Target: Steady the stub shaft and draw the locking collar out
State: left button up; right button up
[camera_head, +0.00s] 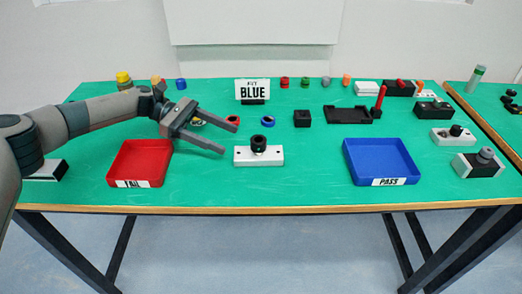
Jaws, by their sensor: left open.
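A white block (242,157) lies at the front middle of the green table. A short black cylindrical piece (258,144) stands upright on it; I cannot tell shaft from collar there. A blue ring-like piece (267,121) with a dark centre lies just behind it. My left gripper (230,139) reaches in from the left, open and empty, its two fingers pointing right. Its fingertips are left of the white block, apart from the black piece in the picture. My right gripper is not in view.
A red FAIL tray (112,173) stands at the left and a blue PASS tray (350,168) at the right. Small coloured parts line the back. Blocks with knobs (480,163) crowd the right. Green surface between block and blue tray is clear.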

aim_at(253, 152)
pick_arm(q)
jog(key=shift+s+d, duration=0.1)
jog(key=shift+d, duration=0.2)
jog(key=shift+s+d+f+p, duration=0.1)
jog(key=shift+d+p, duration=0.15)
jog(key=shift+p, duration=0.2)
jog(key=shift+s+d, duration=0.1)
jog(key=shift+d, duration=0.2)
jog(key=p+x, duration=0.2)
jog(key=x, duration=0.2)
jog(key=shift+a+p, duration=0.1)
jog(key=shift+p, duration=0.2)
jog(key=shift+s+d+f+b, duration=0.3)
jog(key=shift+d+f, duration=0.1)
jog(key=shift+d, duration=0.2)
jog(key=shift+s+d+f+b, duration=0.3)
jog(key=shift+d+f, duration=0.1)
jog(key=shift+d, duration=0.2)
jog(key=shift+s+d+f, duration=0.1)
jog(key=shift+d+f, duration=0.05)
jog(key=shift+d, duration=0.55)
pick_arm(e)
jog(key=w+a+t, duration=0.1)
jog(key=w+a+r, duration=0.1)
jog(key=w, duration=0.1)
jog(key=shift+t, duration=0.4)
pick_arm(q)
jog(key=c, duration=0.3)
